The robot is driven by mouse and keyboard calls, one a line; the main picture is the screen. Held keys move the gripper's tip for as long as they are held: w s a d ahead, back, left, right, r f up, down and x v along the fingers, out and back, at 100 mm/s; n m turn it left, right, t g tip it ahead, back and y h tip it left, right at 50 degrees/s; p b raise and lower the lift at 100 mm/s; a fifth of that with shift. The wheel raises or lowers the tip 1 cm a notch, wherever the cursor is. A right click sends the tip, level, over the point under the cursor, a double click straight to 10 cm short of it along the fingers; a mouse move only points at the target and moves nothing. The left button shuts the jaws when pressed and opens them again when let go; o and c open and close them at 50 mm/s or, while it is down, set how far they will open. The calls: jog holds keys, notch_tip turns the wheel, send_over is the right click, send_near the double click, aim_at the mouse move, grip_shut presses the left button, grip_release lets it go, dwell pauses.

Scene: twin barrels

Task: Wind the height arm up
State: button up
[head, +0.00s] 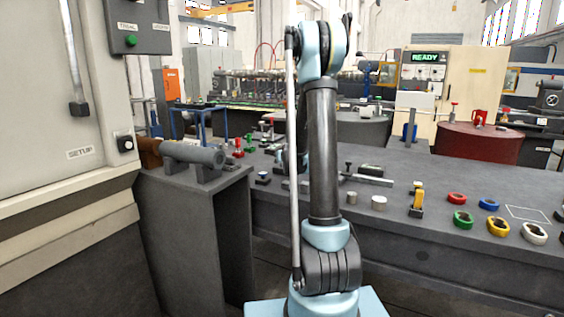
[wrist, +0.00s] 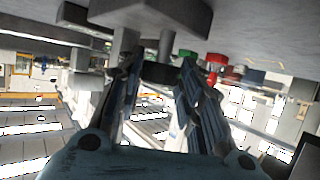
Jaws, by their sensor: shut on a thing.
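My gripper (wrist: 161,72) is seen from behind in the wrist view, its two dark fingers on either side of a dark, flat piece (wrist: 160,73). It is shut on this piece. A pale grey post (wrist: 165,46) stands beside the piece, under a dark block in this tilted view. I cannot tell for sure whether the piece belongs to the height arm. In the head view my own arm stands upright in the middle and hides my gripper and the spot it holds.
Red (head: 238,149) and green knobs stand left of my arm. A grey barrel (head: 195,155) lies on the left stand. A cabinet wall fills the far left.

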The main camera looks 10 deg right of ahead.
dwell(0.4)
jog(key=o, duration=0.8)
jog(key=shift+r, duration=0.1)
jog(key=shift+s, duration=0.1)
jog(key=v, duration=1.1)
jog(key=shift+s, duration=0.35)
jog(key=shift+o, duration=0.2)
